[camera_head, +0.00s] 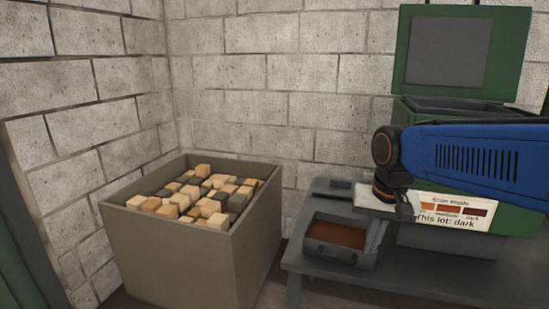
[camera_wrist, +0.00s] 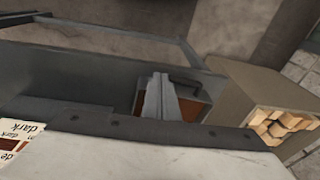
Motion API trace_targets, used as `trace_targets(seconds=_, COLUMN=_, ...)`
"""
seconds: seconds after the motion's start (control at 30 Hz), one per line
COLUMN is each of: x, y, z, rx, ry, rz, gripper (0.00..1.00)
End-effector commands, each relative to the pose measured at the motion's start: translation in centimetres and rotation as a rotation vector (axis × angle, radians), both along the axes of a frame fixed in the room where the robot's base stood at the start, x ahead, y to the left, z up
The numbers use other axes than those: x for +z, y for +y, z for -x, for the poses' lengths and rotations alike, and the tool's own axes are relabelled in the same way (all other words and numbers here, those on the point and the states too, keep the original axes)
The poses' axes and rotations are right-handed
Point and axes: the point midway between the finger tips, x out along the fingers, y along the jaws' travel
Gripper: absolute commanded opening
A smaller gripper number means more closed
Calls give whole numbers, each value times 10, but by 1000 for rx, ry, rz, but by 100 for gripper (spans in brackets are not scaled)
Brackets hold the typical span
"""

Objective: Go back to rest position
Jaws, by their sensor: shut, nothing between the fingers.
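My gripper (camera_head: 372,250) points down over the right side of a small grey tray (camera_head: 345,257) on the dark workbench. Its fingers are together and hold nothing. In the wrist view the shut gripper (camera_wrist: 158,78) stands in front of the tray (camera_wrist: 208,92), hiding part of it. The tray holds a flat reddish-brown surface (camera_head: 335,234). I cannot tell whether the fingers touch the tray.
A large tan bin (camera_head: 190,262) of light and dark wooden blocks (camera_head: 208,198) stands left of the workbench (camera_head: 310,262). A sign (camera_head: 455,212) reading "This lot: dark" is behind my arm.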

Motion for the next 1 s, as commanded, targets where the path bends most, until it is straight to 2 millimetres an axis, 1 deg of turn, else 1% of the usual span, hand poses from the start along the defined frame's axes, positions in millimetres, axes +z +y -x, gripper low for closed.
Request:
trace_targets(seconds=0.03, x=-2, y=-7, z=14, rx=15, ry=-22, rz=1, gripper=0)
trace_targets(seconds=0.3, x=-20, y=-32, z=73, rx=117, ry=-127, rz=27, gripper=0)
trace_targets(seconds=0.5, x=-41, y=-45, z=113, rx=191, ry=-200, rz=60, gripper=0)
trace_targets(seconds=0.6, x=-51, y=-50, z=128, rx=218, ry=-230, rz=75, gripper=0)
trace_targets(seconds=0.7, x=-58, y=-52, z=138, rx=240, ry=-249, rz=88, gripper=0)
trace_targets(seconds=0.8, x=-63, y=-54, z=143, rx=252, ry=-260, rz=96, gripper=0)
trace_targets(seconds=1.0, x=-64, y=-54, z=144, rx=257, ry=-263, rz=99, gripper=0)
